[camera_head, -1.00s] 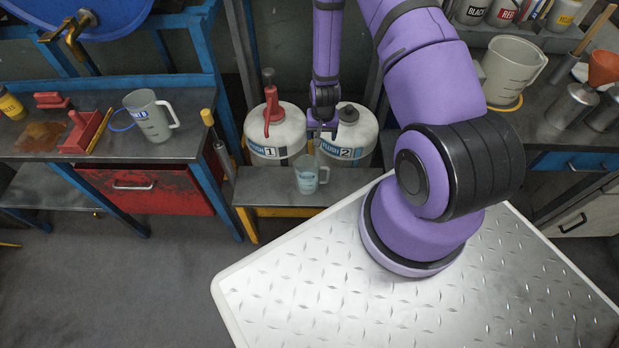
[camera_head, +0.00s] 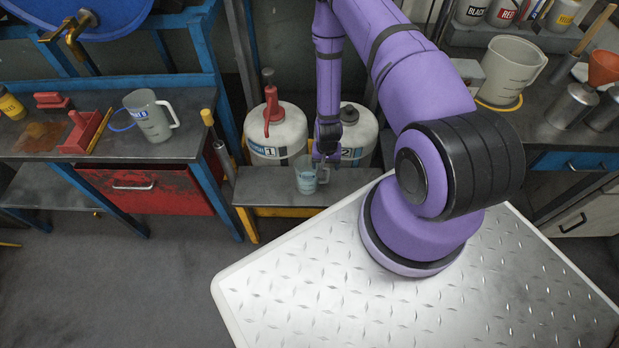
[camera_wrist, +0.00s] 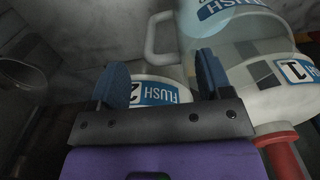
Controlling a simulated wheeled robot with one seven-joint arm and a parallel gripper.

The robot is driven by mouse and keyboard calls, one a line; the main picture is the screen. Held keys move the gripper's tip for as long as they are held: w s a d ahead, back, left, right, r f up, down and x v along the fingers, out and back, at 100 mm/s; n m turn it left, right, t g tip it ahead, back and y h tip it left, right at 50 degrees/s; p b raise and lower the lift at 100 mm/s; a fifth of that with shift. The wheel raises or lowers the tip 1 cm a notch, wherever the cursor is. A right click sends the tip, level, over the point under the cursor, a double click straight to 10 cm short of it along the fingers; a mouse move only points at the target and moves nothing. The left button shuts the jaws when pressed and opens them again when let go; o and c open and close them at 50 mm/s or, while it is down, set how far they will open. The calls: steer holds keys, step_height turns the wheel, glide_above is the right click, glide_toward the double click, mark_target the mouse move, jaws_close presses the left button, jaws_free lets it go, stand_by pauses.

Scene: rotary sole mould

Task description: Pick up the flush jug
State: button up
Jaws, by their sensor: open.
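The flush jug (camera_head: 305,178) is a small, pale, see-through jug standing upright on the low grey shelf (camera_head: 275,188). Its handle is on the right in the head view. My gripper (camera_head: 325,163) is at the jug's upper right, by the handle, and partly covers it. In the wrist view the jug (camera_wrist: 225,38) is at the top, with its handle (camera_wrist: 151,36) ahead of the gap between the fingers. My gripper (camera_wrist: 162,75) is open, with nothing between its fingers. I cannot tell whether a finger touches the jug.
Two white flush containers stand close behind: flush 1 (camera_head: 285,135) with a red pump and flush 2 (camera_head: 362,130), partly hidden by my arm. A larger grey jug (camera_head: 150,115) is on the left bench. A big measuring jug (camera_head: 512,68) is on the right bench.

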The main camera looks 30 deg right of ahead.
step_height(320, 180, down, 5)
steer(key=shift+r, duration=0.2)
steer(key=shift+c, duration=0.2)
steer(key=c, duration=1.1)
